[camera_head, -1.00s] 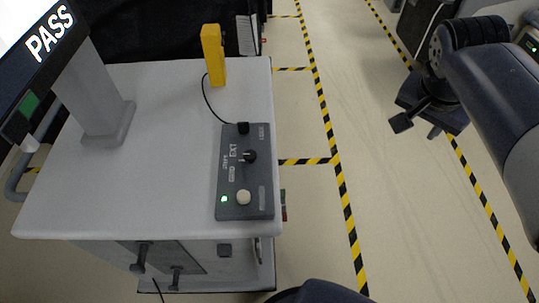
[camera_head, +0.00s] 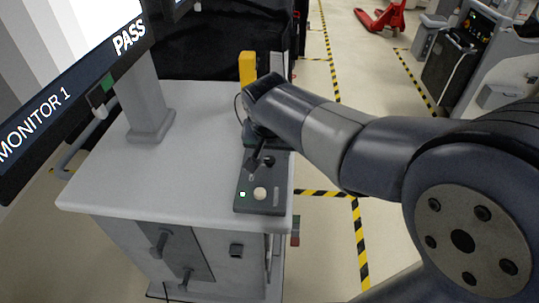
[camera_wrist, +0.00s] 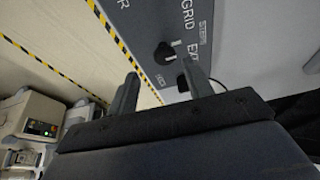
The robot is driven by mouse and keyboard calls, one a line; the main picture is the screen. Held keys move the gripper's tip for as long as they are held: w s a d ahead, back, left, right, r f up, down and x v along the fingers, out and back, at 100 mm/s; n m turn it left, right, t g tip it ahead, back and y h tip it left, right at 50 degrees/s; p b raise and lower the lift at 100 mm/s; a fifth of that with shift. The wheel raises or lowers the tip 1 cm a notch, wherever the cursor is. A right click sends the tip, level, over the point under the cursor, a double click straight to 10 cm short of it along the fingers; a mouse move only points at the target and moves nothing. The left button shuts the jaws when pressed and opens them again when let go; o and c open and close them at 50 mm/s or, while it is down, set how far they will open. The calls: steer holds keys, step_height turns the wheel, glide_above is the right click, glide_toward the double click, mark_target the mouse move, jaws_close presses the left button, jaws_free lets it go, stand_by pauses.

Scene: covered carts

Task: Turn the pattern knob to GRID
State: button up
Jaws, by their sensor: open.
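The pattern knob (camera_wrist: 163,52) is a small dark knob on the grey control box (camera_head: 240,206), which lies on the cart top. In the wrist view the label GRID (camera_wrist: 187,32) is printed beside it, with a partly cut-off EXT label nearby. A light mark shows at the knob's right side; I cannot tell exactly which label it points to. My gripper (camera_wrist: 157,76) is open and empty, its fingers apart just short of the knob and not visibly around it. In the head view my gripper (camera_head: 258,163) is over the box and partly hides the knob.
The cart top (camera_head: 150,185) is clear left of the box. A monitor (camera_head: 70,75) reading PASS and MONITOR 1 stands at the left on a post (camera_head: 150,110). A yellow block (camera_head: 247,68) stands behind the box. Striped floor tape (camera_head: 357,235) runs right of the cart.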

mark_target(269, 159)
steer(key=shift+w+a+f, duration=0.15)
steer(key=shift+a+f, duration=0.05)
steer(key=shift+f, duration=0.35)
steer(key=shift+w+a+f, duration=0.15)
steer(key=shift+f, duration=0.35)
steer(key=shift+w+f, duration=0.15)
steer(key=shift+f, duration=0.2)
steer(key=c, duration=1)
